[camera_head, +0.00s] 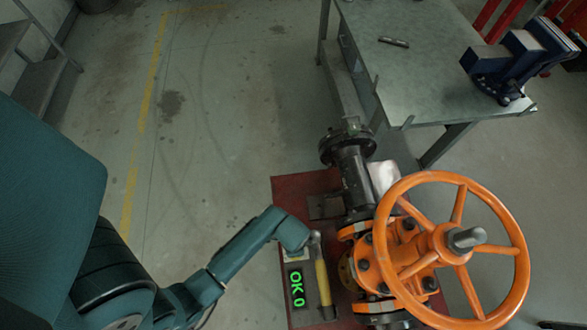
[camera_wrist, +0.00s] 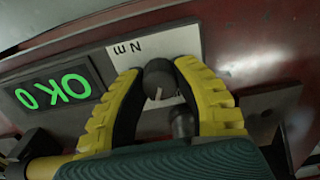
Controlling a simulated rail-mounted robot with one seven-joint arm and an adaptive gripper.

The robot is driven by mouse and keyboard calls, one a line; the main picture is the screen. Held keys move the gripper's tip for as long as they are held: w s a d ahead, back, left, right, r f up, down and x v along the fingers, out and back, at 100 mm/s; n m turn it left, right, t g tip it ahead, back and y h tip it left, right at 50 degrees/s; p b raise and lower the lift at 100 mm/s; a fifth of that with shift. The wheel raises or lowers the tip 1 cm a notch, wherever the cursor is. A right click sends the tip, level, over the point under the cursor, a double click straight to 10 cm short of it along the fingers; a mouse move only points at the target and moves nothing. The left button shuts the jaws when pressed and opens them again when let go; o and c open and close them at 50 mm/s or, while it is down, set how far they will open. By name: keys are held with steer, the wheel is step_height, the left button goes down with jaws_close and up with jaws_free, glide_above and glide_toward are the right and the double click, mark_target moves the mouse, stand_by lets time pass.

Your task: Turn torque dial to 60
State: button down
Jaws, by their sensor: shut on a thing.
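The torque dial (camera_wrist: 160,76) is a dark round knob with a light pointer mark, on a white label plate (camera_wrist: 160,46) reading "N m". My gripper (camera_wrist: 159,69) has its two yellow fingers closed around the dial, one on each side, in the wrist view. The display (camera_wrist: 54,88) beside it glows green with "OK 0"; it also shows in the head view (camera_head: 297,287). In the head view my arm's end hides the dial and the fingers. The number that the dial points to cannot be read.
A yellow-handled tool (camera_head: 323,283) lies right of the display on the dark red base (camera_head: 290,188). A gate valve with an orange handwheel (camera_head: 520,262) stands close to the right. A metal workbench (camera_head: 425,75) with a blue vise (camera_head: 520,58) is behind.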

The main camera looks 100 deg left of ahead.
steer(key=n+p, duration=0.1)
steer(key=p, duration=0.1)
steer(key=n+p, duration=0.1)
steer(key=n, duration=0.1)
steer(key=shift+r+n+p, duration=0.2)
steer(key=shift+n+p, duration=0.1)
steer(key=shift+p, duration=0.05)
steer(key=n+p, duration=0.2)
steer(key=n, duration=0.2)
steer(key=shift+f+p, duration=0.1)
steer(key=shift+p, duration=0.3)
steer(key=n+p, duration=0.2)
steer(key=n, duration=0.3)
steer(key=n+p, duration=0.1)
steer(key=n, duration=0.4)
steer(key=shift+f, duration=0.15)
steer(key=c, duration=0.7)
jaws_free()
steer(key=shift+c, duration=0.2)
